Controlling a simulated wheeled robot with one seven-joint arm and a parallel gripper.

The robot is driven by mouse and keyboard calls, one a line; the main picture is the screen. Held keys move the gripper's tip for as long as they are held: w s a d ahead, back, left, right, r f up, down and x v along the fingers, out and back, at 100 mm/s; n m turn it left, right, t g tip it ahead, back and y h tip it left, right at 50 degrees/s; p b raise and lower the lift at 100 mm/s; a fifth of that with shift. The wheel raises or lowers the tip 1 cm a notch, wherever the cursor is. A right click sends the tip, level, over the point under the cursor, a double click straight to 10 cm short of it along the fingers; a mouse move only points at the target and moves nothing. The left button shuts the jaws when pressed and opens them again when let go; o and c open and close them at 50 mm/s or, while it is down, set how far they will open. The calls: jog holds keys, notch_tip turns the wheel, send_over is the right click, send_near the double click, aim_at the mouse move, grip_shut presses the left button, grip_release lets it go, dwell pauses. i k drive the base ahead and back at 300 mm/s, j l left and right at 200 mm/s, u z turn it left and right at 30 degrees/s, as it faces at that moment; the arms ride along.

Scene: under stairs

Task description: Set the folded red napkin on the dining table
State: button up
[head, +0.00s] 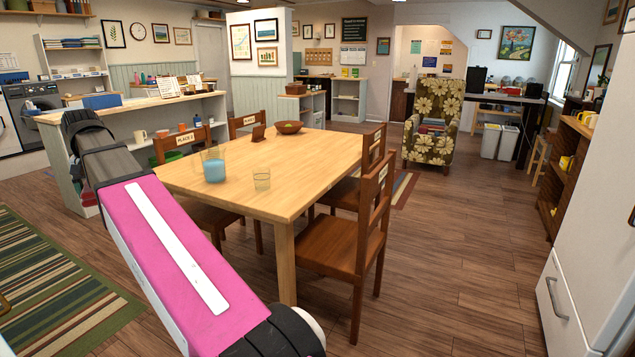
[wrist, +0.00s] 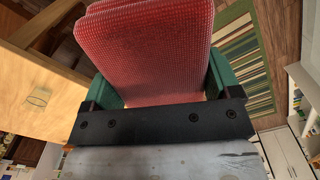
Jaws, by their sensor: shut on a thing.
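The folded red napkin (wrist: 155,45) fills the upper middle of the wrist view. It is held between the green fingers of my gripper (wrist: 158,85), which is shut on it. In the head view my arm reaches out at the left, and the gripper and napkin are not visible there. The dining table (head: 310,165) is light wood and stands in the middle of the head view. Its top (wrist: 40,95) also shows at the left of the wrist view, beside the napkin and apart from it.
The right and near parts of the tabletop are clear. A striped rug (head: 60,285) lies at left.

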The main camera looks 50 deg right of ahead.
aim_at(295, 180)
jog(key=l+z, duration=0.25)
jog(key=z, duration=0.2)
jog(key=l+z, duration=0.2)
jog(key=z, duration=0.25)
jog(key=i+l+z, duration=0.15)
jog(key=z, duration=0.3)
jog(key=i+l, duration=0.2)
jog(key=l, duration=0.15)
